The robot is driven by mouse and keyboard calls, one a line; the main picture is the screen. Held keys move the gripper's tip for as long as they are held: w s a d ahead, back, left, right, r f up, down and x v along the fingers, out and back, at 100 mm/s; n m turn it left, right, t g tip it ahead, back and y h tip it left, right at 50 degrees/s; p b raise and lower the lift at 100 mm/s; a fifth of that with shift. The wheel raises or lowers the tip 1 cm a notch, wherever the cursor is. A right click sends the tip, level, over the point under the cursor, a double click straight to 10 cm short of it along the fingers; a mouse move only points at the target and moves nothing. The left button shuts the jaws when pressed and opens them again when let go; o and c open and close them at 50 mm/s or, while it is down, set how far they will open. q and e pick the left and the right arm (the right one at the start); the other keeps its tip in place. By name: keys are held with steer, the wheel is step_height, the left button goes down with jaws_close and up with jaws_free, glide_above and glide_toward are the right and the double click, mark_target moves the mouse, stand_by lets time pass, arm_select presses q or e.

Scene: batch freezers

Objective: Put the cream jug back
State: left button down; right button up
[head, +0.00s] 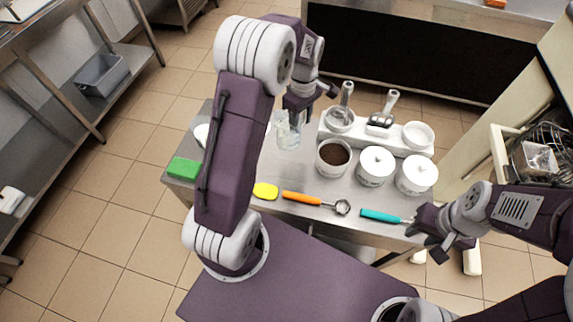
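A clear, see-through jug-like vessel (288,132) stands on the steel table, left of centre; I cannot tell for sure whether it is the cream jug. My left gripper (297,108) is right above it, pointing down. A white round item (202,134) at the table's left is mostly hidden behind my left arm. My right gripper (428,241) is at the table's front right corner, fingers apart and empty, close to a teal-handled tool (382,216).
A white holder (388,140) carries a glass vessel (341,118), a handled tool (381,120) and a white bowl (418,134). In front stand a tub of dark powder (333,157) and two lidded white pots (375,166). A green sponge (183,169), yellow spatula (264,190) and orange-handled scoop (308,199) lie along the front.

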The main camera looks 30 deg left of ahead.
arm_select(q)
steer(key=shift+n, duration=0.6)
steer(key=f, duration=0.7)
steer(key=w+f+b, duration=0.1)
steer(key=f, duration=0.3)
steer(key=shift+a+f, duration=0.25)
steer(key=shift+a, duration=0.15)
steer(key=shift+f, duration=0.15)
steer(key=c, duration=0.8)
jaws_free()
steer(key=shift+o, duration=0.2)
step_height(320, 180, up, 12)
steer(key=r, duration=0.1)
steer(key=s+d+f+m, duration=0.1)
steer(key=s+d+m, duration=0.2)
steer(key=s+m, duration=0.5)
steer(key=s+d+f+m+t, duration=0.1)
steer(key=s+d+f+m, duration=0.1)
steer(key=s+m, duration=0.6)
steer(key=shift+s+d+p, duration=0.35)
steer(key=shift+s+d, duration=0.2)
steer(key=shift+s, duration=0.6)
